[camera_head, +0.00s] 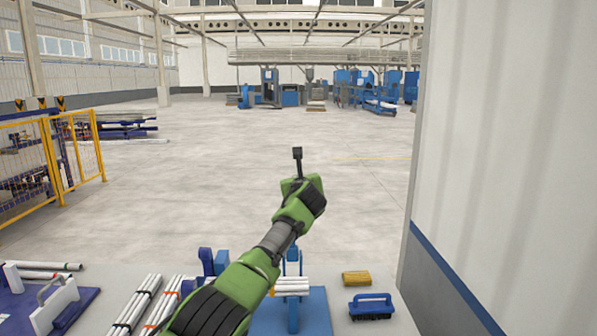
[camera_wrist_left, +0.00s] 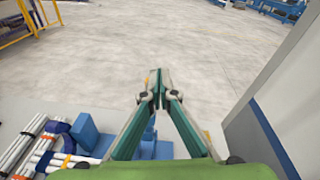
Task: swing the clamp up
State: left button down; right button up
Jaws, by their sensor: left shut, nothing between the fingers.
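A blue fixture (camera_head: 290,318) stands at the bottom centre of the head view, partly behind my left arm. White pipes (camera_head: 292,286) lie across it, and an upright blue part (camera_head: 293,254) rises behind them. More blue blocks (camera_head: 206,262) rise to the left of my arm. I cannot tell which blue part is the clamp or how it is turned. My left gripper (camera_head: 298,153) is raised above and beyond the fixture, apart from it. In the left wrist view its fingertips (camera_wrist_left: 157,92) meet, with nothing between them. Blue blocks (camera_wrist_left: 86,133) show at lower left there.
Bundled pipes (camera_head: 137,305) lie left of my arm. A blue-handled brush (camera_head: 371,307) and a yellow sponge-like block (camera_head: 356,278) lie to the right. A white wall (camera_head: 500,150) with a blue stripe closes off the right side. The floor ahead is open.

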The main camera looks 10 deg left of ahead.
pick_arm(q)
jog(key=r, duration=0.3)
jog(key=shift+s+d+r, duration=0.1)
jog(key=shift+s+d, duration=0.1)
jog(key=shift+s, duration=0.2)
pick_arm(e)
jog(key=shift+s+a+f, duration=0.1)
jog(key=shift+s+f, duration=0.2)
jog(key=shift+s, duration=0.3)
jog(key=shift+s+a+f, duration=0.1)
jog(key=shift+s+f, duration=0.15)
jog(key=shift+s, duration=0.35)
